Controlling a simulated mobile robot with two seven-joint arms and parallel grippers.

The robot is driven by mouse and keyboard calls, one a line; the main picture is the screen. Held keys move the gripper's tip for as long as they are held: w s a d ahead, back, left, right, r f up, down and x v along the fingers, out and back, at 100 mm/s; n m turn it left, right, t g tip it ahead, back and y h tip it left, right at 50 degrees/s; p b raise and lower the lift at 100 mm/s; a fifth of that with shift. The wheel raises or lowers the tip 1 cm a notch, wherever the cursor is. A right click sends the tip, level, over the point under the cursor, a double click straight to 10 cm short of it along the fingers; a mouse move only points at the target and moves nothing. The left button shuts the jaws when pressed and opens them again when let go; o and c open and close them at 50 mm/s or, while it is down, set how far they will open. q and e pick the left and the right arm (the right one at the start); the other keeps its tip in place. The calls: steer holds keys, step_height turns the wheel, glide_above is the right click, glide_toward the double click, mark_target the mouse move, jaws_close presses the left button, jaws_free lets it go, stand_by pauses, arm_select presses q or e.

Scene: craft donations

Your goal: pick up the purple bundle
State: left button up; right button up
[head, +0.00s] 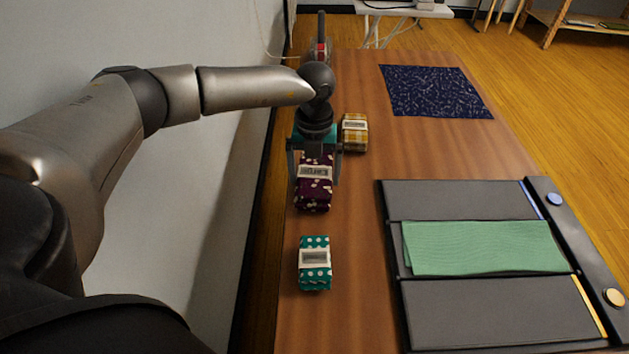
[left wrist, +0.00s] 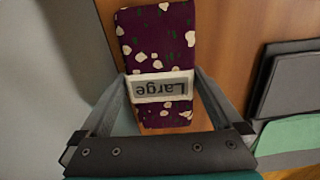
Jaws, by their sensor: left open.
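The purple bundle (head: 314,194) is a folded purple cloth with pale and green spots and a white band. It lies on the wooden table near its left edge. In the left wrist view the bundle (left wrist: 158,43) shows between the fingers, and its band reads "Large". My left gripper (head: 315,180) is open and points down over the bundle, with one finger on each side of it. In the left wrist view the fingers (left wrist: 162,78) flank the band. I cannot tell whether they touch the cloth. My right gripper is not in view.
A teal dotted bundle (head: 315,276) lies nearer, and a yellow checked bundle (head: 355,134) lies farther back. A dark folding board (head: 460,205) holding a green cloth (head: 485,247) fills the right side. A navy patterned cloth (head: 435,91) lies at the back.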

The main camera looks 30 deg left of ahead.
arm_select(q)
steer(key=shift+f, duration=0.3)
steer(key=c, duration=1.2)
steer(key=shift+r, duration=0.1)
